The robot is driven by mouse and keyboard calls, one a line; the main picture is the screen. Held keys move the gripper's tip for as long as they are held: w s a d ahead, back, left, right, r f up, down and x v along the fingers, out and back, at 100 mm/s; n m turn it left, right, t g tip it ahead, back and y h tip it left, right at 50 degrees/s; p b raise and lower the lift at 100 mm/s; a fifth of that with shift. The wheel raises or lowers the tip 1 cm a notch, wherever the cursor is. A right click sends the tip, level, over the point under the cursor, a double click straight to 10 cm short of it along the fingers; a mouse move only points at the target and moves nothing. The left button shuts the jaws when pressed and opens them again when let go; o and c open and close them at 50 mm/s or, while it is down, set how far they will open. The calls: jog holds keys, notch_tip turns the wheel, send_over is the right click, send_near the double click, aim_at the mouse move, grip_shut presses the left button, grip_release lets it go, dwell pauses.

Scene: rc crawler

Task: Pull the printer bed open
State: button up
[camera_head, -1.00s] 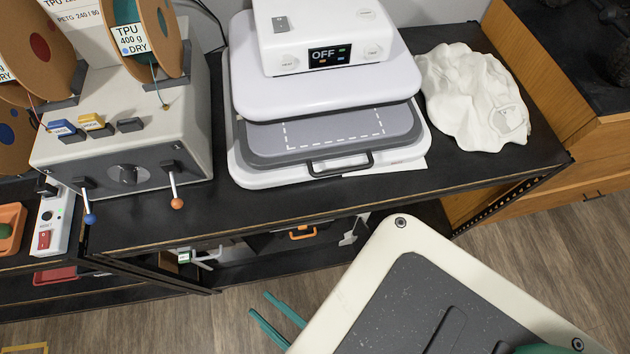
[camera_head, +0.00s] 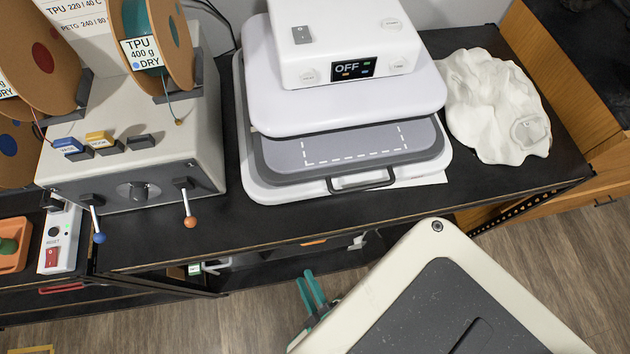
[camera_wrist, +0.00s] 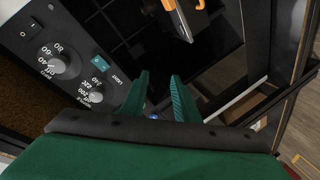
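My gripper (camera_head: 308,279) has two teal fingers and is below the front edge of the black bench, just in front of the lower shelf. In the wrist view my gripper (camera_wrist: 160,92) is open, with a gap between its fingers and nothing in it. An orange handle (camera_wrist: 186,7) shows at the top of that view, ahead of the fingertips and apart from them. A bit of it shows under the bench edge (camera_head: 314,241). On the bench, a grey bed (camera_head: 345,150) with a dashed white outline and a black front handle (camera_head: 362,183) sits under a white upper part. Which bed is the printer's, I cannot tell.
A dark panel with dials (camera_wrist: 60,65) is left of my fingers in the wrist view. A grey machine with coloured levers (camera_head: 135,170) stands on the bench at left.

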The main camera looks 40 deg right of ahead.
jog(key=d+f+n+g+h, duration=0.1)
jog(key=d+f+n+h, duration=0.15)
jog(key=f, duration=0.65)
jog(key=d+f+n+g+h, duration=0.1)
jog(key=d+f+n, duration=0.25)
jog(key=f, duration=0.45)
jog(key=x, duration=1.1)
jog(key=shift+d+m, duration=0.2)
jog(key=shift+m, duration=0.1)
jog(key=shift+r, duration=0.1)
grip_shut()
